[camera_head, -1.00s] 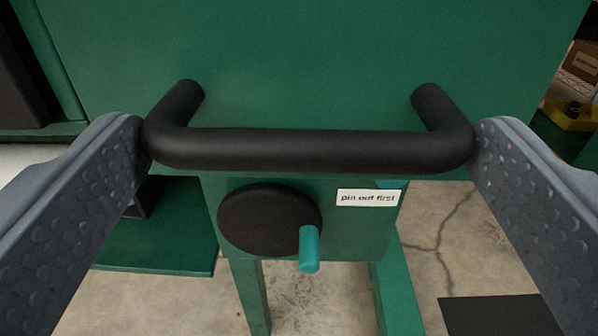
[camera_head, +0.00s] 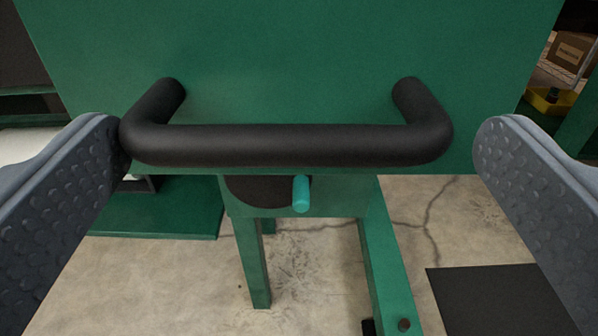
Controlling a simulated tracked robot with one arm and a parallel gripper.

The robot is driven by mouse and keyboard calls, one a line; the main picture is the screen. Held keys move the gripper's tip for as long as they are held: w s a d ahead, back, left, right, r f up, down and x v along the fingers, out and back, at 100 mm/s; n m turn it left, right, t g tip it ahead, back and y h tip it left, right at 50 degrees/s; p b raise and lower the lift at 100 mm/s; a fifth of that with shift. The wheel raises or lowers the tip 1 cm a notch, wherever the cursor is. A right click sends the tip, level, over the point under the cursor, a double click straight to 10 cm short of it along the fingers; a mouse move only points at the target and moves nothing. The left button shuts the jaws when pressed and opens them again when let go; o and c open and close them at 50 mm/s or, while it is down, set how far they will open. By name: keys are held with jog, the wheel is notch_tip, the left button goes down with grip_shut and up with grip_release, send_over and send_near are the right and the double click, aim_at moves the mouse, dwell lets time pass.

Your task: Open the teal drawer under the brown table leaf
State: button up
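A broad green panel (camera_head: 300,60) fills the upper part of the view. A thick black bar handle (camera_head: 290,145) is fixed across its lower part. I cannot tell whether this panel is the front of the task's teal drawer. No brown table leaf is in view. My gripper (camera_head: 298,145) is open wide with nothing shut between its fingers. Its left finger meets or overlaps the handle's left corner; contact is unclear. Its right finger stands clear of the right corner. A teal pin (camera_head: 301,194) shows below the panel, beside a dark disc (camera_head: 258,190) partly hidden by it.
Green legs (camera_head: 252,265) stand on cracked concrete floor (camera_head: 320,270) below the panel. A dark mat (camera_head: 490,300) lies at lower right. A yellow bin (camera_head: 551,101) and a cardboard box (camera_head: 571,52) are at far right. A green plate (camera_head: 160,208) is at lower left.

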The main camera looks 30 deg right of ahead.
jog(key=shift+s+d+f, duration=0.1)
jog(key=shift+s+d, duration=0.05)
jog(key=shift+d, duration=0.05)
jog(key=p+v, duration=0.3)
jog(key=v, duration=1)
jog(key=shift+s+a, duration=0.15)
jog(key=shift+a, duration=0.3)
